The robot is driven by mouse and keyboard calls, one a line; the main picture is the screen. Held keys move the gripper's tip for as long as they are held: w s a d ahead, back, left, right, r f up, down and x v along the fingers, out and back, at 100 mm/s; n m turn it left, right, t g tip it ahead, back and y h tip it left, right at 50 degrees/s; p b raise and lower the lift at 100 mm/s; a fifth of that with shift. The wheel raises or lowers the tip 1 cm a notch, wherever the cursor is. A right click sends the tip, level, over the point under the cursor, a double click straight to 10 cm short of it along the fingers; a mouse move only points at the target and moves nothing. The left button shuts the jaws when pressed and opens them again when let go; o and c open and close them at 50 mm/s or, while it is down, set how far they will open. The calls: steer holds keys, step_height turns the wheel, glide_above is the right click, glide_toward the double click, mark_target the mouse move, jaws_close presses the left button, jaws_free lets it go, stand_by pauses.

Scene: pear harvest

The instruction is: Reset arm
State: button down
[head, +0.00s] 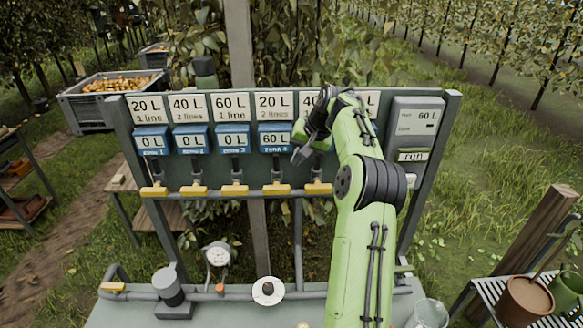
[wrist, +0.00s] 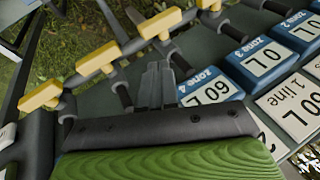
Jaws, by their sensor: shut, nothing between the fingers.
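My gripper (head: 301,156) is at the end of my raised green arm, in front of the irrigation panel (head: 107,108). It is just right of the blue zone 4 display (head: 275,138), which reads 60 L. In the wrist view the gripper's fingers (wrist: 158,80) are together and empty, pointing toward the panel between the zone 4 display (wrist: 207,87) and the yellow valve handles (wrist: 103,61). My arm hides the right part of the panel, including most of the labels and displays there.
Zone displays 1 to 3 read 0 L. Yellow handles (head: 233,190) line the pipe below. A grey control box (head: 416,118) reads 60 L with a run label. A slatted table (head: 487,293) with pots is at right.

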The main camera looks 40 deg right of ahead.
steer(key=s+a+r+n+g+h+b, duration=0.1)
steer(key=s+a+r+n+b, duration=0.2)
steer(key=a, duration=1)
steer(key=s+a+r+n+h+b, duration=0.1)
steer(key=s+a+n, duration=0.3)
steer(key=a, duration=0.9)
steer(key=s+a+f+n+b, duration=0.1)
steer(key=s+a+f, duration=0.1)
steer(key=s, duration=0.5)
steer(key=s+a+f+n+b, duration=0.1)
steer(key=s+a+f, duration=0.2)
steer(key=s+f, duration=0.2)
steer(key=s+a+f+y+b, duration=0.1)
steer(key=s+a+f, duration=0.2)
steer(key=s, duration=0.5)
steer(key=shift+s+a+f+n+t, duration=0.15)
steer(key=shift+s+f+n+t, duration=0.25)
steer(key=shift+f, duration=0.2)
